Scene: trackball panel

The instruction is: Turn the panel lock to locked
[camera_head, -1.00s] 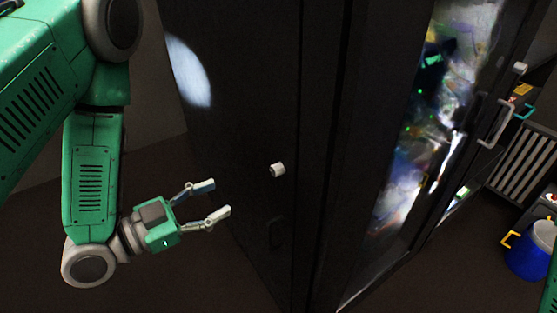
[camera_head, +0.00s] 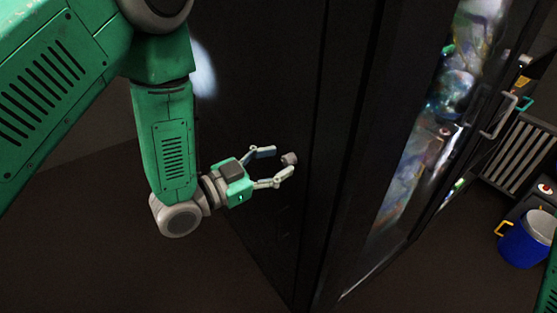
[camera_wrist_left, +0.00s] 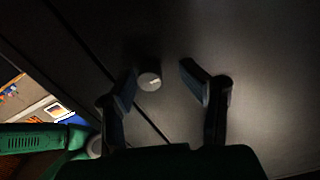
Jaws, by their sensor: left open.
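The panel lock is a small pale round knob (camera_head: 289,158) on the dark panel (camera_head: 262,95). In the left wrist view the knob (camera_wrist_left: 149,81) shows a light mark across its face and lies between the fingertips, nearer the left finger. My left gripper (camera_head: 279,166) is open, with its tips close to the knob in the head view. The same gripper in the left wrist view (camera_wrist_left: 160,84) has its fingers spread and empty. Whether a finger touches the knob I cannot tell. My right gripper is not in view.
A glass-fronted cabinet door (camera_head: 432,130) with a handle (camera_head: 498,116) stands to the right. A blue bucket (camera_head: 524,246) with a yellow handle and a slatted rack (camera_head: 519,150) are at the far right. Dark floor lies open at the lower left.

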